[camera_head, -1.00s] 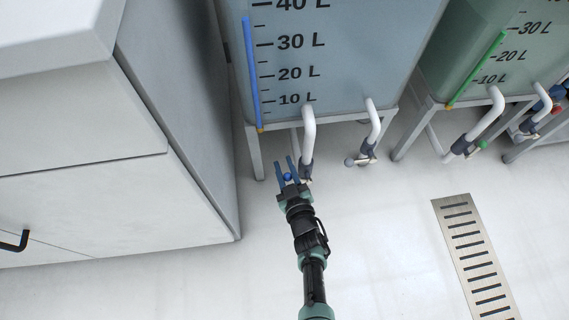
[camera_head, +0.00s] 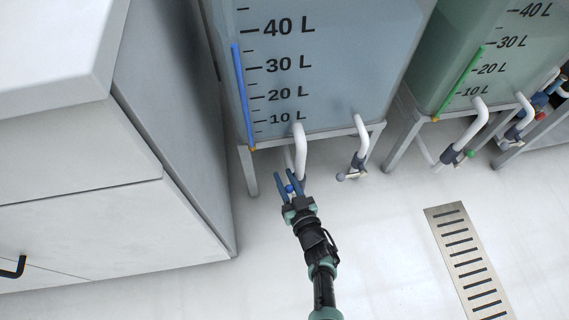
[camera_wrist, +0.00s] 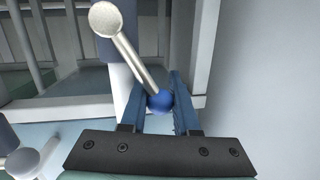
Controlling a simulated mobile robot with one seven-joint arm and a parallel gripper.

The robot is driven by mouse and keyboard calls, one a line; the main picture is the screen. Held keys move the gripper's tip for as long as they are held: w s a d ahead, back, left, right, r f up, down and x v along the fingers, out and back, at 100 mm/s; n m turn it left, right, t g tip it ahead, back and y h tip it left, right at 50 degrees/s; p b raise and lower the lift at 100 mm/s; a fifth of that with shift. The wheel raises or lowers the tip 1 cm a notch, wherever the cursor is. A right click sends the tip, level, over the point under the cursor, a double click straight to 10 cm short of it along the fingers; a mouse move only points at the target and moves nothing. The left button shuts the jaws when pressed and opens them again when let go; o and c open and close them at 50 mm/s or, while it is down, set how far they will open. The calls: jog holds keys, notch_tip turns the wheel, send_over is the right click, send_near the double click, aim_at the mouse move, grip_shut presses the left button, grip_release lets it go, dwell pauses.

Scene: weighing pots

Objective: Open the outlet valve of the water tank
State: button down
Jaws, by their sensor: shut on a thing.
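The water tank (camera_head: 310,75) is a bluish see-through box with litre marks, on a grey metal stand. A white outlet pipe (camera_head: 299,150) comes down from its front. The valve there has a blue ball knob (camera_wrist: 160,102) on a metal lever (camera_wrist: 136,60) in the wrist view. My gripper (camera_head: 286,182) is at this pipe's lower end, its two blue fingers shut on the blue knob. The fingers hide part of the valve. A second white pipe (camera_head: 362,138) to the right has a valve with a grey knob (camera_head: 341,177).
A white cabinet (camera_head: 170,190) stands close on the left. A green tank (camera_head: 450,60) with its own pipes stands on the right. A floor drain (camera_head: 468,255) lies at the lower right. The floor in front of the tanks is clear.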

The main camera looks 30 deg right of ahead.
jog(key=c, duration=0.7)
grip_release()
jog(key=shift+o, duration=0.2)
jog(key=shift+f, duration=0.1)
